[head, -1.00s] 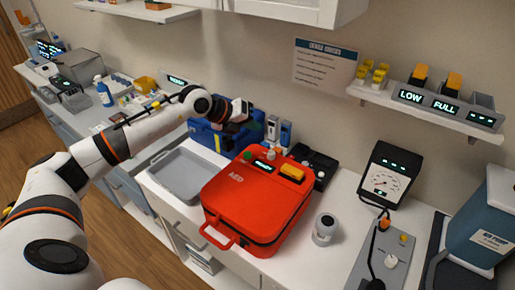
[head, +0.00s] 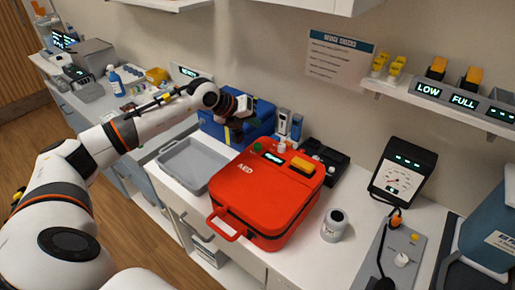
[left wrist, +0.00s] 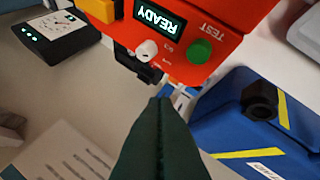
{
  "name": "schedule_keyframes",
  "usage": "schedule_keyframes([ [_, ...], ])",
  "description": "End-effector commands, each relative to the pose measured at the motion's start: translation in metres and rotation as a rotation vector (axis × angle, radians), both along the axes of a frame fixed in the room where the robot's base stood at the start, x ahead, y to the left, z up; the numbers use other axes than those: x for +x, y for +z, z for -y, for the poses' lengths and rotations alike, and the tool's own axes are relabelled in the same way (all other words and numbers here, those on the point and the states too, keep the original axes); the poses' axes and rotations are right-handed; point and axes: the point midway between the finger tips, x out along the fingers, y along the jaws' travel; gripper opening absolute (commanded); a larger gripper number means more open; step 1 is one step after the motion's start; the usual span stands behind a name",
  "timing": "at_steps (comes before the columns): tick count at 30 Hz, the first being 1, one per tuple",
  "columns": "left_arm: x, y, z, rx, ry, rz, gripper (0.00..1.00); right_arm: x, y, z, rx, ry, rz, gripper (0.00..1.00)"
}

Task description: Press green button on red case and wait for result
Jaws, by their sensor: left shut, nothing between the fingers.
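The red case (head: 262,200), marked AED, lies closed on the white counter. Its green button (head: 257,147) is at the back left of its top, and in the left wrist view the green button (left wrist: 199,51) sits beside the word TEST. The case's display (left wrist: 160,18) reads READY, with a white knob (left wrist: 147,50) near it. My left gripper (head: 236,131) is behind and left of the button, apart from the case, over the blue case. Its dark fingers (left wrist: 160,110) are together and empty in the left wrist view. My right gripper is not in view.
A blue case (head: 255,117) stands behind the red one. A grey tray (head: 190,165) lies to its left. A white cylinder (head: 334,225) and a gauge unit (head: 398,172) stand to its right. A wall shelf (head: 440,108) holds yellow and orange items.

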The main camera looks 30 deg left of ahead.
Motion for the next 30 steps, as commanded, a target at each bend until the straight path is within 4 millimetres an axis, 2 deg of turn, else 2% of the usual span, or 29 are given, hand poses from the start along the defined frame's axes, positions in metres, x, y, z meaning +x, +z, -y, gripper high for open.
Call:
schedule_keyframes([
  [1,0.000,-0.013,0.000,0.001,0.000,-0.001,0.00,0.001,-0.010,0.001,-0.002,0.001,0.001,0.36],
  [3,0.000,-0.024,0.000,0.001,0.000,-0.001,0.00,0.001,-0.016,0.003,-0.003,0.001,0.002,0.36],
  [10,0.000,-0.051,0.000,0.000,0.001,0.001,0.00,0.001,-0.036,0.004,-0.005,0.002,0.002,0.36],
  [30,0.000,-0.053,0.000,-0.001,0.000,0.001,0.00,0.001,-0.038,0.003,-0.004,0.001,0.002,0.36],
])
